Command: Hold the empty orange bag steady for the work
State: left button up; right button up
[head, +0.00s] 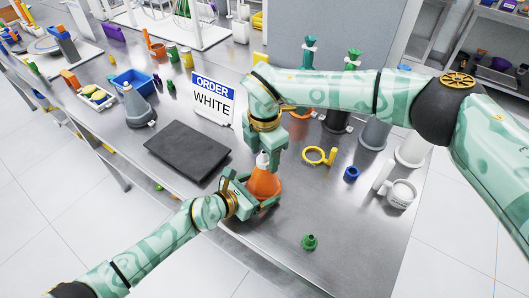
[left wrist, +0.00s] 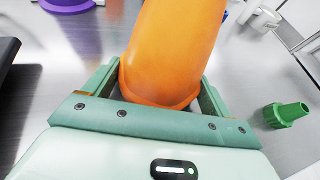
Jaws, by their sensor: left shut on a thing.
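The orange bag (head: 264,184) is a cone-like orange body with a white upper end, at the near edge of the table in the head view. It stands roughly upright. My left gripper (head: 252,190) comes from the lower left and is shut on it low down. In the left wrist view the orange bag (left wrist: 170,55) fills the space between the fingers of my left gripper (left wrist: 160,90). My right gripper (head: 264,150) points down just above the bag, around its white upper end. Whether its jaws grip that end is hidden.
A dark flat plate (head: 188,151) lies left of the bag, with the sign reading ORDER WHITE (head: 212,98) behind it. A green nozzle (head: 310,242), a blue ring (head: 351,173), a yellow ring (head: 318,155) and a white cup (head: 401,193) stand to the right. The near right table is mostly clear.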

pick_arm(q)
jog(key=shift+f, duration=0.1)
pick_arm(e)
notch_tip(320, 180, up, 12)
dwell(0.4)
pick_arm(q)
jog(key=o, duration=0.9)
jog(key=shift+o, duration=0.2)
jog(key=shift+r, duration=0.2)
